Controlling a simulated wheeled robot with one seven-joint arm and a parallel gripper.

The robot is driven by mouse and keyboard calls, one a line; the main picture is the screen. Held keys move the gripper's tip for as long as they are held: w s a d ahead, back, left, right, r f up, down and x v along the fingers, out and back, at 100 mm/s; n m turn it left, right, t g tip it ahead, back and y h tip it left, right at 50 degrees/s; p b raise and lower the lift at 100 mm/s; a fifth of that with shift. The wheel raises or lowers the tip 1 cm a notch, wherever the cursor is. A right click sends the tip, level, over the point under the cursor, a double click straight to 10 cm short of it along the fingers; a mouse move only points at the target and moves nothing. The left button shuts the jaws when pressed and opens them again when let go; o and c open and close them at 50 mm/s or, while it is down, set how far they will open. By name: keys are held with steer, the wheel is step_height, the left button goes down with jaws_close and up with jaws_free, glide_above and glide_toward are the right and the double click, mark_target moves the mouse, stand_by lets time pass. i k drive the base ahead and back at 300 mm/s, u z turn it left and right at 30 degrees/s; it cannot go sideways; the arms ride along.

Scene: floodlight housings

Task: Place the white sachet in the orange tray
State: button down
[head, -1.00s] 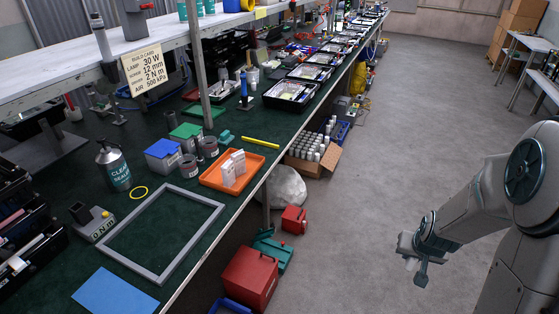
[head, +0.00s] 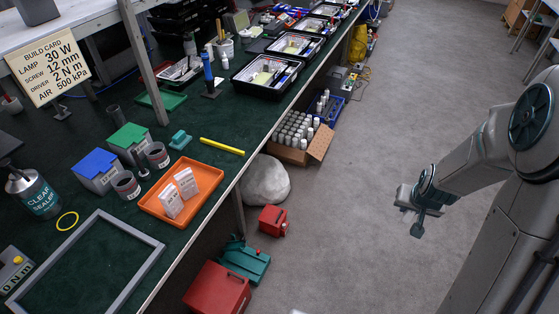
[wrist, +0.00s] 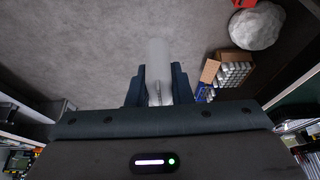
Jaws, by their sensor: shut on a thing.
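The orange tray (head: 207,206) lies on the green bench top in the head view, near the bench's front edge. Two white printed packets (head: 179,192) stand upright in it. My gripper (head: 411,212) hangs over the floor to the right, well away from the tray. In the wrist view my gripper (wrist: 160,70) is shut on a pale, elongated thing, the white sachet (wrist: 157,54), which sticks out beyond the fingertips. Its lower part is between the fingers. The tray does not show in the wrist view.
A grey frame (head: 133,283), two grey cups (head: 157,155) and a yellow stick (head: 222,146) lie around the tray. A post (head: 145,60) rises behind it. Below the bench edge are a white boulder (head: 265,180), a carton of bottles (head: 300,137) and red boxes (head: 217,288). The aisle floor is clear.

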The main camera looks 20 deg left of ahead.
mark_target(208, 183)
steer(key=i, duration=2.35)
steer(key=u, duration=3.55)
steer(key=i, duration=0.5)
steer(key=z, duration=0.05)
